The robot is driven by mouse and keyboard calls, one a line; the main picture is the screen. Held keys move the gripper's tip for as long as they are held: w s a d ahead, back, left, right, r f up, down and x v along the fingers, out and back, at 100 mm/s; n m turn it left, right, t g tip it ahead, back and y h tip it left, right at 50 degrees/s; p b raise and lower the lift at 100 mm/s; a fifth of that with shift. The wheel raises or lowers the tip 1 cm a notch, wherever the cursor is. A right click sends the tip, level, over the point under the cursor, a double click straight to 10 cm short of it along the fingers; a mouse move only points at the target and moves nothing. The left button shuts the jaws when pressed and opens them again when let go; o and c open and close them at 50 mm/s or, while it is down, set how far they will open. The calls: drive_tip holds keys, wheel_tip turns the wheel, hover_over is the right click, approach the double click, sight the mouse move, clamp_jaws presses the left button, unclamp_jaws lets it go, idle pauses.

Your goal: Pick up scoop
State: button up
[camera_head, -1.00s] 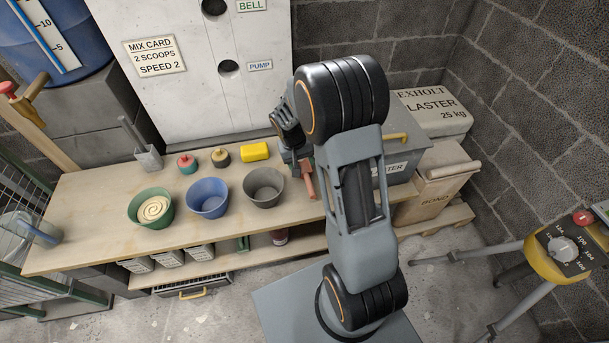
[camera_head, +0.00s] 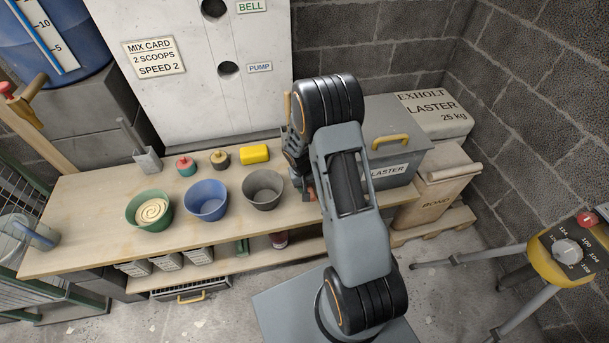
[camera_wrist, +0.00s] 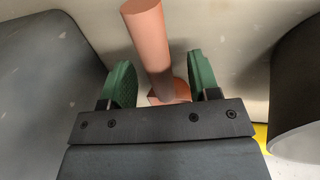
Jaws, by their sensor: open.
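A reddish-brown handle (camera_wrist: 150,40), which looks like the scoop's, stands up between the two green finger pads of my gripper (camera_wrist: 161,75) in the wrist view. I see gaps on both sides, so the open jaws straddle it without closing. A small squared reddish-brown part shows at its lower end. In the head view only a bit of this handle (camera_head: 313,193) shows at the bench's right part. My arm hides the rest and the fingertips. No scoop bowl is visible.
A grey bucket (camera_head: 263,203) stands just left of my gripper, then blue (camera_head: 206,214) and green (camera_head: 137,222) buckets. A grey plaster bin (camera_head: 405,152) stands close on the right. A yellow block (camera_head: 255,154) lies behind. The bench front (camera_head: 90,252) is clear.

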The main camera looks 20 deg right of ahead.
drive_tip(key=shift+d+f, duration=0.1)
drive_tip(key=shift+f, duration=0.2)
drive_tip(key=c, duration=1)
drive_tip(key=shift+r, duration=0.1)
drive_tip(key=shift+r, duration=0.55)
drive_tip(key=s+a+r, duration=0.2)
drive_tip(key=a+r, duration=0.2)
drive_tip(key=s+a+r, duration=0.2)
drive_tip(key=a+r, duration=0.1)
drive_tip(key=a, duration=0.1)
drive_tip(key=s+a+r+p, duration=0.1)
drive_tip(key=s+a+r, duration=0.1)
drive_tip(key=a+r, duration=0.2)
drive_tip(key=shift+s+a+r, duration=0.15)
drive_tip(key=shift+a+r, duration=0.15)
drive_tip(key=shift+r, duration=0.05)
